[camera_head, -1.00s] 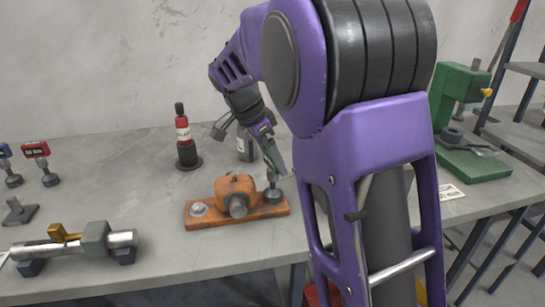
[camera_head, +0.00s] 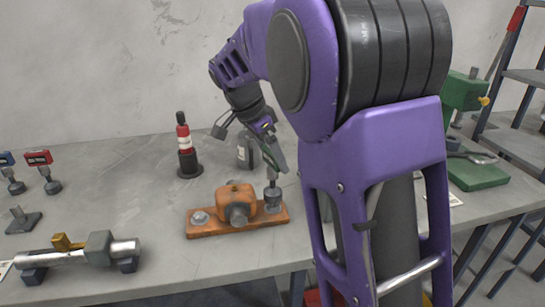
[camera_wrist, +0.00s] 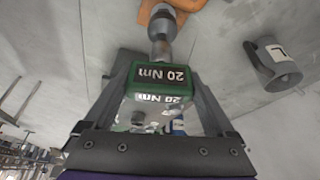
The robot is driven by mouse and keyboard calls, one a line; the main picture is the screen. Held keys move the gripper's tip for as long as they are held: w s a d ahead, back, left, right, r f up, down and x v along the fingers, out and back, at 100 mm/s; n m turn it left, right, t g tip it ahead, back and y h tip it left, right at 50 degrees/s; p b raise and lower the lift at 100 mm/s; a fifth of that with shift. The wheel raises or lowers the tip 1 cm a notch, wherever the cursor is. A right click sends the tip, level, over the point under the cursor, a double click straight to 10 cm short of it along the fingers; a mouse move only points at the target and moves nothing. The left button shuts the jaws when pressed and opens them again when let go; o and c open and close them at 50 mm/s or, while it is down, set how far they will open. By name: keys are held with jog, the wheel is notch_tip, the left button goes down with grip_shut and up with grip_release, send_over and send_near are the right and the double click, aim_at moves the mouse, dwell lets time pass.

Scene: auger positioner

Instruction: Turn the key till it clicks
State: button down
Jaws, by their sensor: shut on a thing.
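A key with a green head marked "20 Nm" (camera_wrist: 155,82) fills the middle of the wrist view. My gripper (camera_wrist: 158,98) is shut on that head, one finger on each side. The key's grey shaft and socket (camera_wrist: 162,25) point away from my gripper toward an orange part at the top. In the head view, the socket end (camera_head: 273,195) stands upright over the right end of an orange base with a rounded block (camera_head: 237,202). My gripper (camera_head: 274,155) is above it and largely hides the green head. Whether the socket is fully seated is hard to see.
A red-and-black post (camera_head: 183,140) and a grey labelled piece (camera_head: 246,153) stand behind the base. Red (camera_head: 38,158) and blue (camera_head: 7,159) keys stand at far left. A clamped bar (camera_head: 120,247) lies front left. A green press (camera_head: 465,92) is at right.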

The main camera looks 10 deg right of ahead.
jog(key=shift+r+p, duration=1.2)
jog(key=shift+r, duration=0.75)
